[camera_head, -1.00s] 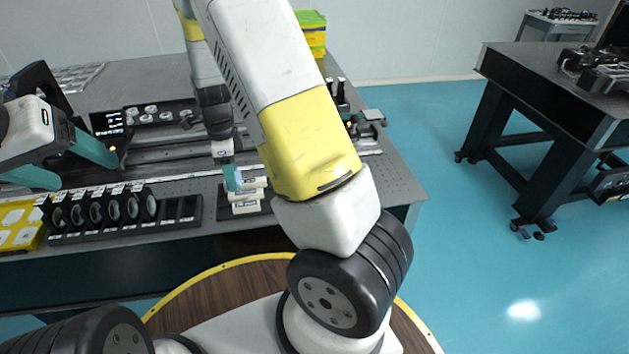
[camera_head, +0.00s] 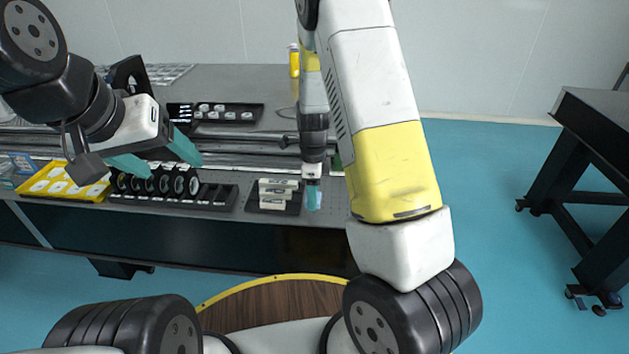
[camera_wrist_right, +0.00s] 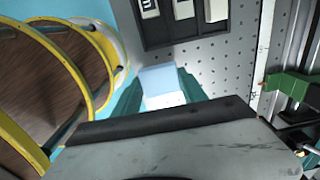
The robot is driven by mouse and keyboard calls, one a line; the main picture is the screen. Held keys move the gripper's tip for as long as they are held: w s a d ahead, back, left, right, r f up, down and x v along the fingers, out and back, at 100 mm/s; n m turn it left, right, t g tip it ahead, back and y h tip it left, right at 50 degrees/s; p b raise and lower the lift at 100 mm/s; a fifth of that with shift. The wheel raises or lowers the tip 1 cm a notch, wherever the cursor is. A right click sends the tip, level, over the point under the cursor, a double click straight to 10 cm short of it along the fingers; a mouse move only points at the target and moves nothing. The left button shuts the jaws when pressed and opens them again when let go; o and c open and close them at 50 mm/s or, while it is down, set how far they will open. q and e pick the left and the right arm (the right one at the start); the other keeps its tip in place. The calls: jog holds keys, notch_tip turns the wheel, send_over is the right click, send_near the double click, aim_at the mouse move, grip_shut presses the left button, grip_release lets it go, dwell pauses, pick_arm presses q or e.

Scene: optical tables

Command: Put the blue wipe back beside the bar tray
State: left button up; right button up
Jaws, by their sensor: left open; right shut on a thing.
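The blue wipe (camera_wrist_right: 158,77), a small pale blue and white piece, is between the fingers of my right gripper (camera_wrist_right: 160,92), which is shut on it. In the head view, my right gripper (camera_head: 313,197) points down near the table's front edge, just right of the bar tray. The bar tray (camera_head: 254,204) is black and holds white labelled bars. It also shows at the top of the right wrist view (camera_wrist_right: 154,35). Whether the wipe touches the table I cannot tell. My left gripper (camera_head: 176,167) is open and empty above the lens rack.
A black rack (camera_head: 216,199) of round lenses stands left of the bar tray, with a yellow tray (camera_head: 28,190) farther left. Rails run behind them. A black tray (camera_head: 250,114) of small parts lies farther back. Bare perforated tabletop (camera_wrist_right: 236,72) shows beside the bar tray.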

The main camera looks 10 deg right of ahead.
aim_at(323, 205)
jog(key=d, duration=0.1)
jog(key=w+d, duration=0.2)
jog(key=shift+w+d+f, duration=0.25)
jog(key=shift+f, duration=1.7)
jog(key=o, duration=1.4)
jog(key=shift+f, duration=0.15)
jog(key=shift+o, duration=0.2)
